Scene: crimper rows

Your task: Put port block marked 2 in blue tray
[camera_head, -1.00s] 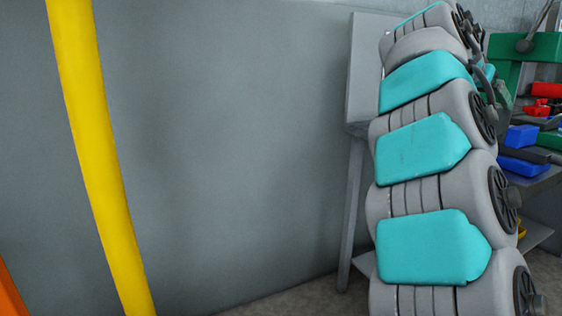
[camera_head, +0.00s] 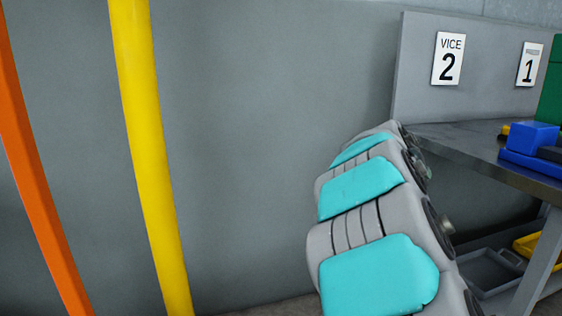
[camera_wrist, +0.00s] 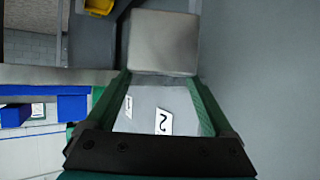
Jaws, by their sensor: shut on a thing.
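In the wrist view my gripper (camera_wrist: 162,78) has two green fingers shut on a plain grey block (camera_wrist: 163,42), held at the fingertips. No mark shows on the face of the block that I see, so I cannot tell whether it is the port block marked 2. In the head view the gripper and block are hidden behind my arm. No blue tray can be made out for certain.
A metal bench (camera_head: 470,150) stands at the right with a blue device (camera_head: 530,140) on it. Signs read VICE 2 (camera_head: 448,60) and 1 (camera_head: 529,64). A grey tray (camera_head: 487,275) and a yellow tray (camera_head: 528,245) sit on the lower shelf. Yellow (camera_head: 150,160) and orange (camera_head: 35,170) posts stand left.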

